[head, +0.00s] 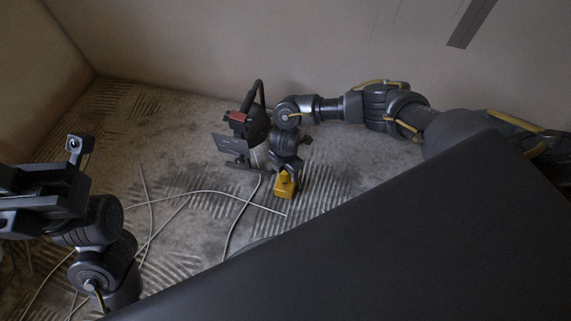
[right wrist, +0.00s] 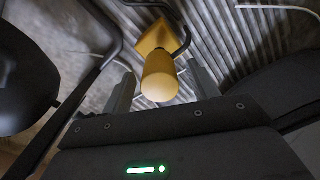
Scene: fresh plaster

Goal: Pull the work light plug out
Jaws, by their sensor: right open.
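The work light (head: 232,146) has a dark flat panel and stands on the floor near the middle of the head view. A yellow block (head: 285,189) sits on the floor beside it. In the right wrist view a rounded yellow plug (right wrist: 160,77) stands out from the square yellow block (right wrist: 152,40). My right gripper (head: 287,172) is over the block. It is open, with one finger on each side of the plug; contact cannot be told. My left gripper (head: 42,198) is at the left edge of the head view, away from the block; its fingertips are not clear.
Thin pale cables (head: 205,192) lie loosely across the ridged, dusty floor (head: 180,150). A plastered wall (head: 190,50) rises behind the work light. Dark bars (right wrist: 105,70) of a frame stand close to my right gripper on the left of the wrist view.

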